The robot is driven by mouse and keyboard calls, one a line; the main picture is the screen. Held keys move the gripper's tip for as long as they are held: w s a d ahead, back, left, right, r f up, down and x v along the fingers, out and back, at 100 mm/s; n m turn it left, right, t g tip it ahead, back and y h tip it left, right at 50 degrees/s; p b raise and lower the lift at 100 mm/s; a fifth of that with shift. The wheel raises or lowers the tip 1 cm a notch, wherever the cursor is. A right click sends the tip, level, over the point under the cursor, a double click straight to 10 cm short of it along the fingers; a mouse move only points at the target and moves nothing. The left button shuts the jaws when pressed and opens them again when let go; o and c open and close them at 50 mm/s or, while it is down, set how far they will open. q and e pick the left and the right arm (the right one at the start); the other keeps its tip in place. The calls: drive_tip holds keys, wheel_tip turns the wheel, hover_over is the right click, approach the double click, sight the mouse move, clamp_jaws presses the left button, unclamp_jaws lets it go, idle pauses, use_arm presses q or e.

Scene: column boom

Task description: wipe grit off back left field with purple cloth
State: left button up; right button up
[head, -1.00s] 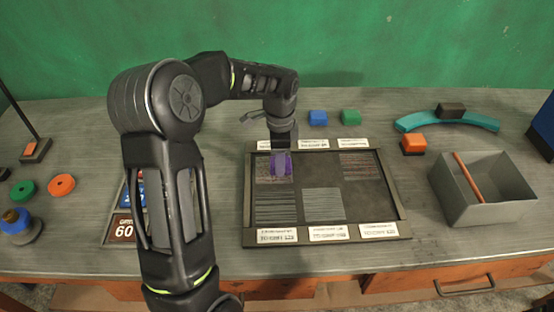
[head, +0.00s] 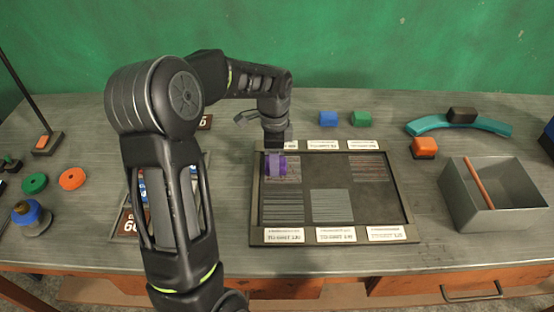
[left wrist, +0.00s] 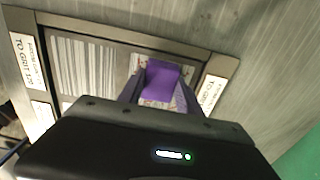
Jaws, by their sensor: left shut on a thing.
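The purple cloth (head: 275,166) lies over the left part of the back left field (head: 293,172) of a dark framed board (head: 256,205). Speckled grit-like marks show on the bare part of that field beside the cloth. My left gripper (head: 274,146) points down behind the cloth and is shut on it. In the left wrist view the cloth (left wrist: 164,80) sits between the fingers, low over the field; whether it touches is hard to tell. My right gripper is out of view.
Other striped fields (head: 332,205) and white labels (head: 284,235) line the board. A grey open box (head: 478,205) with an orange stick stands at right. Blue (head: 328,119) and green (head: 361,118) blocks stand behind the board. Orange (head: 72,179) and green discs lie at left.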

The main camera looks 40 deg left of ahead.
use_arm(q)
drive_tip(key=shift+w+d+f, duration=0.1)
drive_tip(key=shift+w+d, duration=0.45)
drive_tip(key=shift+d, duration=0.25)
wheel_tip(320, 180, up, 9)
drive_tip(key=p, duration=0.7)
